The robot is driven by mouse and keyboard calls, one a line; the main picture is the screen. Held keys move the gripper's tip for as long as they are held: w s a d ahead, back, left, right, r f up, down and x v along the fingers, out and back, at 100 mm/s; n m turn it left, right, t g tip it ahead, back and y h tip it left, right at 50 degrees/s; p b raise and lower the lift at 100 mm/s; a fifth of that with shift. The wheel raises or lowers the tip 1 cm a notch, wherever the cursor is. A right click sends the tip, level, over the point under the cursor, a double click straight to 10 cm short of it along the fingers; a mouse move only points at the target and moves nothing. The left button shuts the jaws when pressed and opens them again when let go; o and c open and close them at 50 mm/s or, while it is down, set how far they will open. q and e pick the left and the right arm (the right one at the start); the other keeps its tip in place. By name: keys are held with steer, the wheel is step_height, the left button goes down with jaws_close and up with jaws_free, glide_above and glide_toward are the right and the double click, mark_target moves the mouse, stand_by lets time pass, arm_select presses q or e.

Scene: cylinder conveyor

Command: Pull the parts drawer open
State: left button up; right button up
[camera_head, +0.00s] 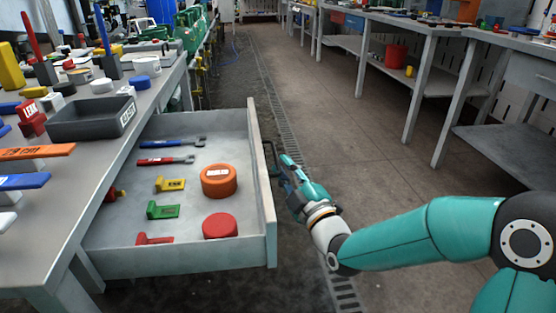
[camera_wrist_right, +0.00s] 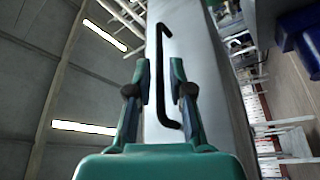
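The grey parts drawer (camera_head: 259,190) stands well out from the workbench at the left of the head view, with its inside showing. Its black handle (camera_wrist_right: 163,85) is on the drawer front and runs lengthwise in the right wrist view. My right gripper (camera_head: 287,172) is at the drawer's outer face, by the handle. In the wrist view its two fingers (camera_wrist_right: 160,85) stand apart on either side of the handle bar, with a gap showing. My left gripper is not in view.
The drawer holds an orange cylinder (camera_head: 218,181), a red cylinder (camera_head: 220,226), wrenches and several coloured parts. A grey bin (camera_head: 92,118) and many small items are on the workbench. The aisle floor (camera_head: 345,110) is clear; another bench (camera_head: 440,30) stands at the right.

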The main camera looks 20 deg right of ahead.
steer(key=shift+v, duration=1.7)
steer(key=shift+f, duration=0.1)
steer(key=s+a+f+m+g+y+p, duration=0.1)
steer(key=a+f+g, duration=0.2)
steer(key=f, duration=0.7)
steer(key=s+a+f+m+g, duration=0.1)
steer(key=a+f+g, duration=0.15)
steer(key=f, duration=0.75)
steer(key=s+a+f+m+g+y+p, duration=0.15)
steer(key=f+g, duration=0.25)
steer(key=f, duration=0.5)
steer(key=s+a+f+m+g, duration=0.3)
steer(key=s+f+m+g, duration=0.3)
steer(key=s, duration=0.4)
steer(key=s+a+f+m+g, duration=0.3)
steer(key=s+f+m+g, duration=0.1)
steer(key=s+f, duration=0.55)
step_height(320, 180, up, 39)
steer(key=m+p, duration=0.1)
steer(key=p, duration=3.6)
steer(key=shift+s, duration=0.4)
